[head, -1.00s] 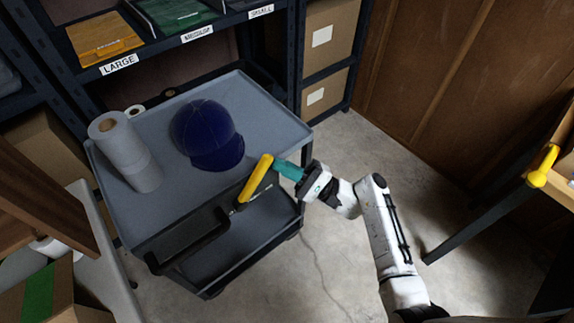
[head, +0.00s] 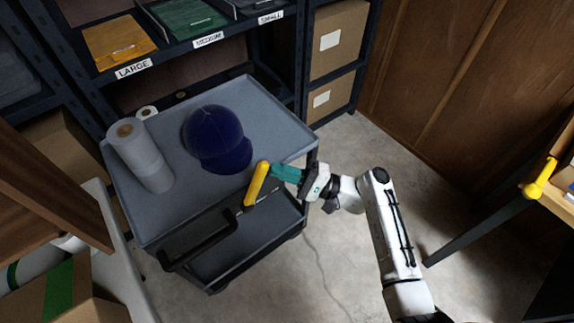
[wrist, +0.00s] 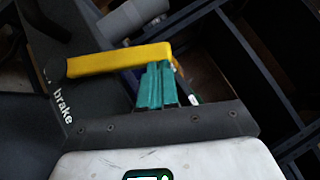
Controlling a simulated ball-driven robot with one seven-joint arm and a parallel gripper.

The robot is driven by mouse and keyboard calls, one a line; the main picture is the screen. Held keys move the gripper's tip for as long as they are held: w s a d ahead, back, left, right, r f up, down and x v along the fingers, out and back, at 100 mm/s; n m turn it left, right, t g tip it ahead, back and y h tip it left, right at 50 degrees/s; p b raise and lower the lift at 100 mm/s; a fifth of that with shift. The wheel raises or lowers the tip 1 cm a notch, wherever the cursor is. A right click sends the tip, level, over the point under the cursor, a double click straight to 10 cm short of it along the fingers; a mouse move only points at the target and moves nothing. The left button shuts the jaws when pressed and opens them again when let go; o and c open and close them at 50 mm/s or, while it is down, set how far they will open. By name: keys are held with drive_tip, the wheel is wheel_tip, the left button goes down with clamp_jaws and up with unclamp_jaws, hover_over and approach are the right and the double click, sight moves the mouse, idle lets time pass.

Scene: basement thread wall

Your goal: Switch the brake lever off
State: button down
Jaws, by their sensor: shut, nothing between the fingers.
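The yellow brake lever (head: 257,184) is on the near right corner of the grey cart (head: 180,205). In the wrist view the lever (wrist: 110,62) lies across the picture, beside a dark plate marked "brake" (wrist: 62,104). My gripper (head: 274,171) has teal fingers, which are shut and empty. It comes from the right, and its fingertips are at the lever's upper end. In the wrist view the fingertips (wrist: 155,85) are close against the lever's right end; I cannot tell for sure whether they touch.
A dark blue cap (head: 215,135) and a paper roll (head: 140,153) are on the cart top. The cart's black handle (head: 200,240) is left of the lever. Shelves with labelled bins (head: 120,42) stand behind. Bare floor (head: 350,255) lies to the right.

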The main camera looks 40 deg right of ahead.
sight(259, 178)
drive_tip(key=shift+a+r+n+g+h+p, duration=0.35)
drive_tip(key=shift+a+r+n+g+p, duration=0.35)
drive_tip(key=shift+a+p, duration=0.3)
drive_tip(key=shift+a+r+n+g+h+p, duration=0.35)
drive_tip(key=shift+a+n+g+p, duration=0.15)
drive_tip(key=shift+a+n+p, duration=0.4)
drive_tip(key=shift+a+r+n+g+h+p, duration=0.3)
drive_tip(key=shift+a+r+n+g+p, duration=0.3)
drive_tip(key=shift+a+p, duration=0.45)
drive_tip(key=shift+a, duration=0.15)
drive_tip(key=shift+f, duration=0.1)
